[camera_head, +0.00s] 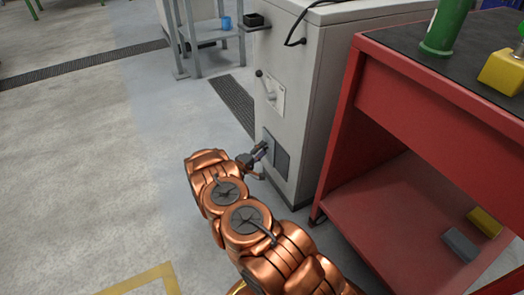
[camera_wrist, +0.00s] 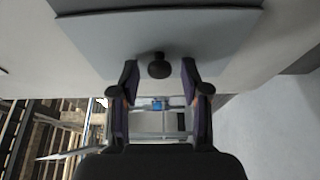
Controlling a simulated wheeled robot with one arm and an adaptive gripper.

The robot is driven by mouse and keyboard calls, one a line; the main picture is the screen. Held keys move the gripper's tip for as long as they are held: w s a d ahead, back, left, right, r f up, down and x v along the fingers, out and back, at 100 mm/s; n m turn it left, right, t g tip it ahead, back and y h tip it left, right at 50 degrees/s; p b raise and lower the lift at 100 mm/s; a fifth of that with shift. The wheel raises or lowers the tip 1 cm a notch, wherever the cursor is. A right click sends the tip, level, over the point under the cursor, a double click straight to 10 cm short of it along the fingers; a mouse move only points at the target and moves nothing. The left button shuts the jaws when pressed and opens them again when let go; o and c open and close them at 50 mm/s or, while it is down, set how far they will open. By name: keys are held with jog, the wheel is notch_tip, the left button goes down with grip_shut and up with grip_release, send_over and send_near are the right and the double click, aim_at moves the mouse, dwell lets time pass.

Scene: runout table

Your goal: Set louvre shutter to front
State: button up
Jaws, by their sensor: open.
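The louvre shutter appears to be the grey panel (camera_head: 277,155) low on the side of the pale cabinet; no slats can be made out. In the wrist view a flat grey panel (camera_wrist: 150,30) fills the top, with a round black knob (camera_wrist: 159,66) standing out from it. My gripper (camera_head: 259,157) is at this panel, its fingers open. In the wrist view one finger is on each side of the knob, with visible gaps, so the jaws are around it but not shut on it. The knob is hidden in the head view.
A lever on a light plate (camera_head: 271,92) sits higher on the cabinet (camera_head: 325,80). A red workbench (camera_head: 400,90) stands close on the right. A grey table with a blue cup (camera_head: 225,23) and black tray (camera_head: 254,20) is behind. Floor (camera_head: 90,150) at left is clear.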

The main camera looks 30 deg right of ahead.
jog(key=shift+a, duration=0.1)
jog(key=v, duration=1.2)
jog(key=shift+r, duration=0.1)
dwell(0.3)
